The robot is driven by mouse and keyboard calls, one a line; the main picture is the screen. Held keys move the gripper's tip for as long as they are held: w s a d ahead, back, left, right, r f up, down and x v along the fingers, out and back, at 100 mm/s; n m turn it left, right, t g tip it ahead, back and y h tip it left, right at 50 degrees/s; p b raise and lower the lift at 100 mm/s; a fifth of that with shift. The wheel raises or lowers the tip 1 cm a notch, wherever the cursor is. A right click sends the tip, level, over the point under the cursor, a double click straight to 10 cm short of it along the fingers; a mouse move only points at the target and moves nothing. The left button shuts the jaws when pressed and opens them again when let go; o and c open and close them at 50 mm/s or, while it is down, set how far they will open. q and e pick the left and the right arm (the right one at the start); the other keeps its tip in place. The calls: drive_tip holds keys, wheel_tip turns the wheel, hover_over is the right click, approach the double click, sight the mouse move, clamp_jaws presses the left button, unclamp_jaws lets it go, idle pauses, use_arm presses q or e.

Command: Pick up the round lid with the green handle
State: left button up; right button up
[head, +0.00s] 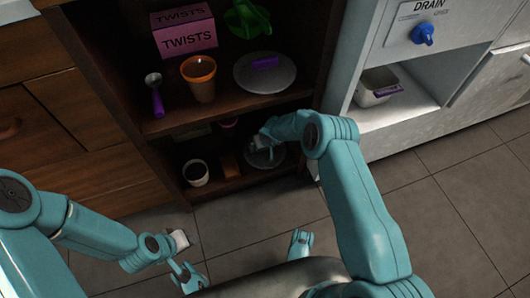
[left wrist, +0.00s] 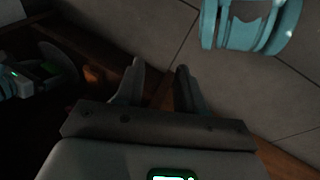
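The round lid (head: 278,156) lies on the lower shelf of the dark cabinet, dim and partly covered by my right arm. In the left wrist view it is a dark disc at the left, with a green handle (left wrist: 50,68) on it. My right gripper (head: 262,140) reaches into the lower shelf and is at the lid, by its handle; whether its fingers are closed on the handle is too dark to tell. My left gripper (head: 181,240) is over the floor in front of the cabinet; its fingers stand apart and empty in the left wrist view (left wrist: 160,85).
Another round lid with a purple handle (head: 265,77) lies on the upper shelf (head: 225,113), with an orange cup (head: 200,80), a purple scoop (head: 155,95), a pink box (head: 185,35) and a green object (head: 247,18). A white cup (head: 196,173) stands on the lower shelf, left of my right gripper.

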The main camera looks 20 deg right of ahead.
drive_tip(key=c, duration=1)
drive_tip(key=shift+r, duration=0.1)
drive_tip(key=shift+c, duration=0.2)
